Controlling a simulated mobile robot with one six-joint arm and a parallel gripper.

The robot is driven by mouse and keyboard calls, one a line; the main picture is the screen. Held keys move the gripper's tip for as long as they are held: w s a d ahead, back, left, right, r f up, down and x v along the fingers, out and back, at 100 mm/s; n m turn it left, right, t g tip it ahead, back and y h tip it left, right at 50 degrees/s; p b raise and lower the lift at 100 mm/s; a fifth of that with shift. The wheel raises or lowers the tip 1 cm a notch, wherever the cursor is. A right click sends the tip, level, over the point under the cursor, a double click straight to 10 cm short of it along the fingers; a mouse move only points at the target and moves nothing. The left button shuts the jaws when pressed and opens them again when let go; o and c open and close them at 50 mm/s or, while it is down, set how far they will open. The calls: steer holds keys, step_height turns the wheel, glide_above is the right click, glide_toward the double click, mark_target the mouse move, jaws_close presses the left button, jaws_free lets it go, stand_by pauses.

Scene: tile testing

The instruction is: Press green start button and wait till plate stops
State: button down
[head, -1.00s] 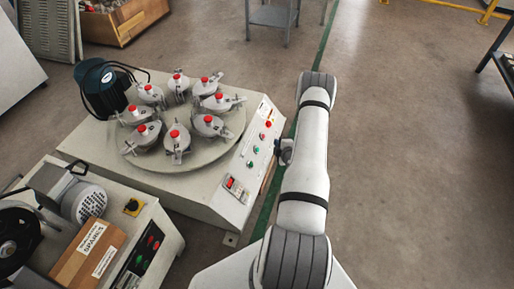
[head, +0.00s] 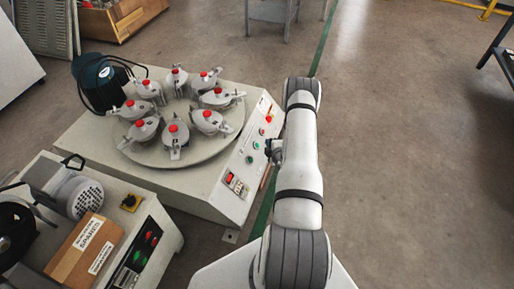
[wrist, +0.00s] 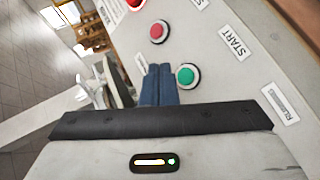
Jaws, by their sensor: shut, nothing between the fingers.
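The green start button (wrist: 187,76) sits on the sloped control panel beside a START label (wrist: 235,43) in the wrist view. In the head view a green button (head: 250,159) shows on the panel's right-hand face. My gripper (wrist: 159,70) is shut and empty, its blue fingers together just left of the green button in the wrist view; I cannot tell whether they touch the panel. In the head view my gripper (head: 272,148) is mostly hidden by my arm, close to the panel. The round plate (head: 190,118) carries several metal clamps with red knobs.
A red button (wrist: 158,32) lies above the green one in the wrist view. A red switch (head: 230,177) is lower on the panel. Another machine with a cardboard box (head: 85,250) stands at front left.

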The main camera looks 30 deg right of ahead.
mark_target(257, 145)
steer(key=shift+w+a+f+b, duration=0.85)
steer(key=shift+w+f, duration=0.15)
steer(key=shift+f, duration=0.05)
stand_by(1.4)
steer(key=shift+w+a+f+b, duration=0.2)
steer(key=shift+w+f+b, duration=0.05)
steer(key=shift+b, duration=0.15)
